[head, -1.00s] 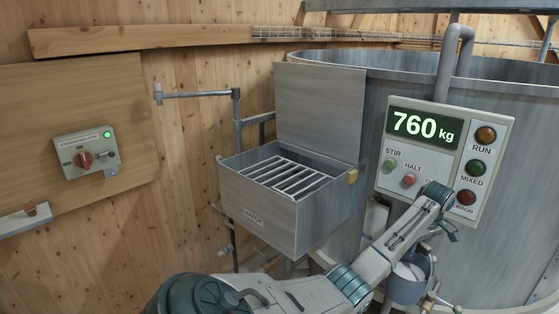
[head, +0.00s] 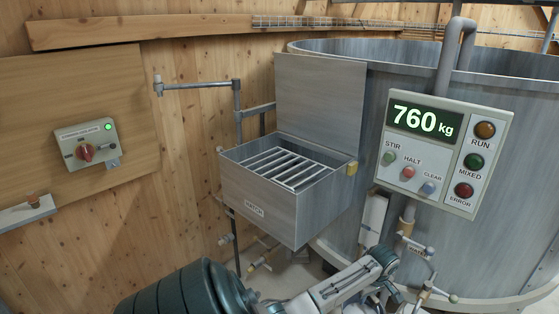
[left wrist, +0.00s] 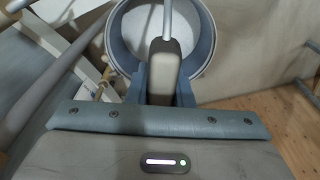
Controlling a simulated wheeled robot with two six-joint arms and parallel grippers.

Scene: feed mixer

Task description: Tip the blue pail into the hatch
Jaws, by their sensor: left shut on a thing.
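The hatch (head: 258,210) is a grey metal box on the side of the mixing tank, with its lid (head: 320,105) raised and a barred grate (head: 290,168) across its opening. In the left wrist view, my left gripper (left wrist: 163,80) is shut on the grip (left wrist: 165,62) of the blue pail's handle. The blue pail (left wrist: 207,42) hangs below it, with pale, whitish contents (left wrist: 140,30). In the head view, my left arm reaches in along the bottom, right of and below the hatch; the pail is not clearly visible there. My right gripper is not in view.
The tank (head: 450,80) stands behind the hatch. A control panel (head: 443,155) reading 760 kg overhangs at the right. Pipes and valves (head: 415,245) stand below it, close to my left arm. A switch box (head: 87,145) is on the left wall.

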